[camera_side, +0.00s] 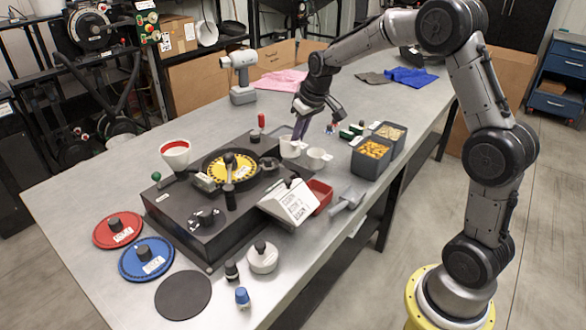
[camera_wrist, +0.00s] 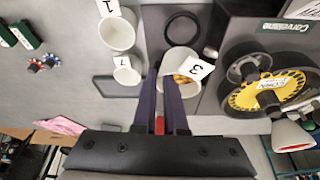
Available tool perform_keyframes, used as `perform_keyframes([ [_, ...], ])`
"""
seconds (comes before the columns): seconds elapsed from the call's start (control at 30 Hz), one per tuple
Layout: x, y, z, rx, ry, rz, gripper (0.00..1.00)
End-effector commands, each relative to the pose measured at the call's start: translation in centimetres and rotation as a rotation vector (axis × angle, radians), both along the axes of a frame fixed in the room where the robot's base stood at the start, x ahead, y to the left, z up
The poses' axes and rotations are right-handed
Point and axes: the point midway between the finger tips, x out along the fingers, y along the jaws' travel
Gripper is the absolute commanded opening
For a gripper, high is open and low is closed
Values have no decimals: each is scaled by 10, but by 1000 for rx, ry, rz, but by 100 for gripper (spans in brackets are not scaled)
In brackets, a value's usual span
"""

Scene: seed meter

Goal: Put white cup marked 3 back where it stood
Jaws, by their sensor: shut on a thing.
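The white cup marked 3 (camera_wrist: 177,60) shows its label in the wrist view, with some yellow-orange pieces visible inside it. My gripper (camera_wrist: 166,76) is shut on this cup at its rim. In the side view my gripper (camera_side: 299,138) points down, with the held cup (camera_side: 289,149) beside the black machine's far right corner. Whether the cup's base touches anything cannot be told. Another white cup marked 1 (camera_wrist: 117,35) and a smaller white cup (camera_wrist: 127,73) stand apart from it; a white cup (camera_side: 317,159) shows to its right in the side view.
The black machine (camera_side: 195,232) carries a yellow seed disc (camera_side: 232,172) and a white funnel (camera_side: 175,153). Grey bins (camera_side: 370,168) with orange and pale contents stand to the right. A white labelled box (camera_side: 290,204) and a red tray (camera_side: 321,193) are in front. A dark ring (camera_wrist: 184,14) lies near the cup.

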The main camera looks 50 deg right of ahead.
Motion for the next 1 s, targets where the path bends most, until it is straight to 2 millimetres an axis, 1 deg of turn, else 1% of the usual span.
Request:
perform_keyframes([
  [0.07,1,0,8,-1,-4,0,0],
  [0.13,1,0,21,-2,-7,1,0],
  [0.4,1,0,94,-2,-9,0,0],
  [0.5,1,0,117,-2,-7,0,0],
  [0.53,4,-2,118,-3,-4,1,0],
  [0.6,17,-9,117,-13,-8,5,0],
  [0.77,46,-25,122,-38,-30,17,0],
  [1.0,99,-56,122,-92,-68,40,0],
])
